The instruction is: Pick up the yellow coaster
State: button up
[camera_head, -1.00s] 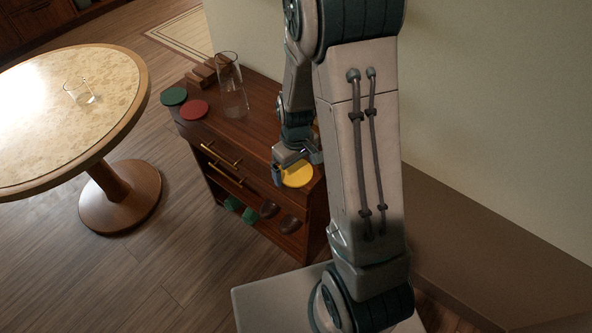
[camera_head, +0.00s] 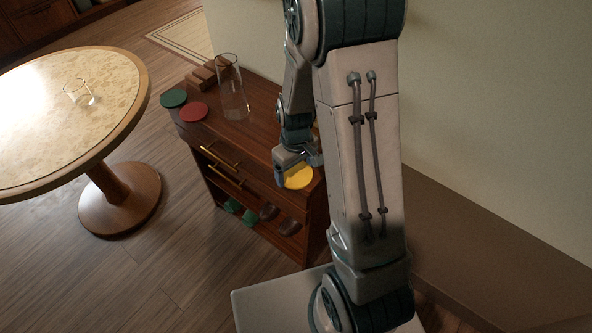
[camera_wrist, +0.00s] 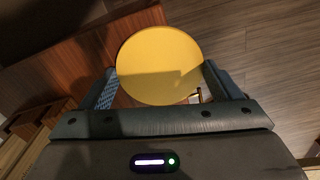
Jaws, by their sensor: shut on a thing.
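The yellow coaster (camera_head: 298,177) is a flat round disc at the near right end of the dark wooden cabinet top (camera_head: 262,133). My gripper (camera_head: 297,172) is at the coaster, its fingers on either side of it. In the wrist view the coaster (camera_wrist: 160,65) lies between the two fingers of my gripper (camera_wrist: 158,80), and the gripper is shut on it. I cannot tell whether the coaster touches the cabinet top or is slightly above it.
A green coaster (camera_head: 174,98), a red coaster (camera_head: 193,112), a clear glass vessel (camera_head: 232,95) and a wooden rack (camera_head: 206,73) stand at the cabinet's far end. Green (camera_head: 232,205) and brown (camera_head: 268,211) items sit on its lower shelf. A round table (camera_head: 128,120) holding a glass (camera_head: 78,92) stands left.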

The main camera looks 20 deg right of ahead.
jog(key=shift+r, duration=0.1)
jog(key=shift+r, duration=0.45)
jog(key=r, duration=0.2)
jog(key=s+r, duration=0.1)
jog(key=r, duration=0.1)
jog(key=shift+d, duration=0.15)
jog(key=s+d+r+b, duration=0.1)
jog(key=s+d+r, duration=0.2)
jog(key=s+r, duration=0.5)
jog(key=m, duration=0.2)
send_over(298, 176)
jog(key=w+d, duration=0.2)
notch_tip(298, 176, down, 5)
jog(key=w+f+m, duration=0.1)
jog(key=w+f, duration=0.1)
jog(key=w, duration=0.1)
jog(key=w+a+f, duration=0.1)
jog(key=w+f, duration=0.1)
jog(key=w, duration=0.1)
jog(key=w+a+f+m, duration=0.1)
jog(key=w, duration=0.2)
jog(key=shift+w+a+f+m, duration=0.25)
jog(key=shift+w+f+m, duration=0.05)
jog(key=shift+w+f, duration=0.1)
